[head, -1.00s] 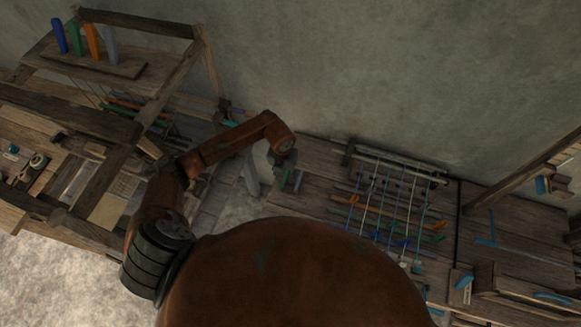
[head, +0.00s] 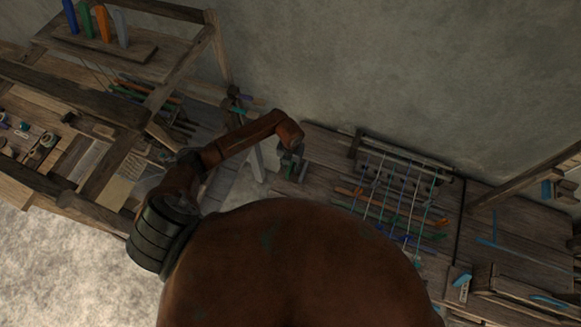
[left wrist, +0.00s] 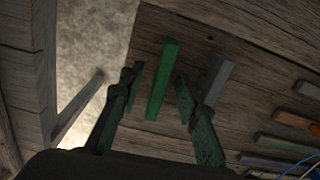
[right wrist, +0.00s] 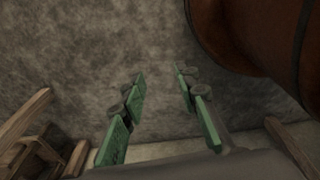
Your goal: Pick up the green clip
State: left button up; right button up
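The green clip (left wrist: 162,80) is a slim bar on the wooden bench top near its edge. In the left wrist view it lies between the fingers of my left gripper (left wrist: 157,90), which is open; a gap shows on both sides. In the head view my left gripper (head: 292,156) is over the left end of the bench, with the green clip (head: 288,171) small and partly hidden below it. My right gripper (right wrist: 161,84) is open and empty in the right wrist view, facing a grey wall; it is not visible in the head view.
A grey clip (left wrist: 216,79) lies just right of the green one, close to my right finger. Orange and other coloured bars (left wrist: 296,119) lie further right. A strung rack (head: 400,195) stands on the bench. A shelf (head: 100,45) with coloured upright pieces is at upper left.

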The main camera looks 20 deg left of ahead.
pick_arm(q)
jog(key=c, duration=0.6)
grip_shut()
pick_arm(e)
jog(key=shift+s+a+f, duration=0.1)
jog(key=shift+s+a, duration=0.2)
jog(key=shift+s, duration=0.45)
pick_arm(q)
jog(key=shift+r, duration=0.15)
pick_arm(e)
jog(key=shift+w, duration=0.15)
pick_arm(q)
jog(key=shift+r, duration=0.25)
notch_tip(320, 180, up, 2)
jog(key=shift+w+a+r+b, duration=0.1)
jog(key=shift+r+b, duration=0.1)
jog(key=shift+b, duration=0.4)
jog(key=s+d+r+b, duration=0.1)
jog(key=s+d+r, duration=0.2)
jog(key=s+r, duration=0.2)
jog(key=s+d+r, duration=0.3)
jog(key=s+r, duration=0.1)
jog(key=s, duration=0.3)
jog(key=shift+s+d+r+b, duration=0.25)
jog(key=shift+s+r+b, duration=0.1)
jog(key=shift+r, duration=0.05)
pick_arm(e)
jog(key=f, duration=0.2)
jog(key=shift+d+f, duration=0.25)
jog(key=shift+f, duration=0.15)
